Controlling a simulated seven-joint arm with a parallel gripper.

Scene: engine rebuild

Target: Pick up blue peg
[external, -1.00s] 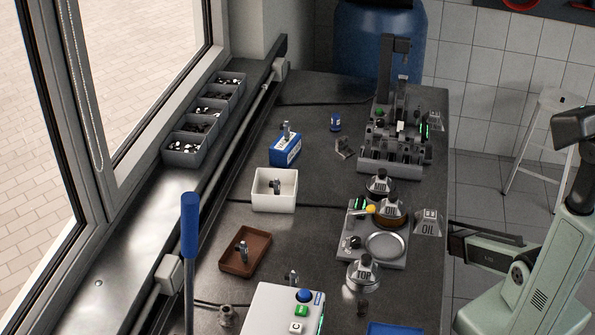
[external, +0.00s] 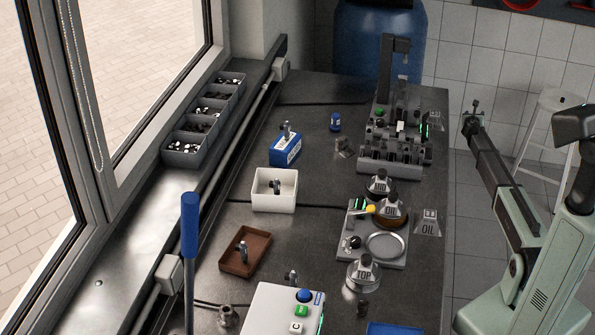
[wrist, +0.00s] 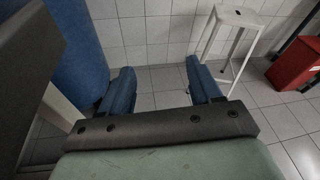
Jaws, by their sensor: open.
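The blue peg (external: 335,122) looks like a small, short blue cylinder standing on the far part of the dark workbench, left of the grey engine fixture. My gripper (external: 471,116) is off the right edge of the bench in the external view, well apart from the peg. In the wrist view my gripper (wrist: 160,82) shows two blue fingers spread apart with nothing between them. The peg is not visible in the wrist view.
The engine fixture (external: 392,160) stands between my gripper and the peg. A blue box (external: 285,152), a white bin (external: 274,203) and a brown tray (external: 259,251) line the bench's left. Oil cans stand at its right edge. A white stool (wrist: 226,18) is beyond the gripper.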

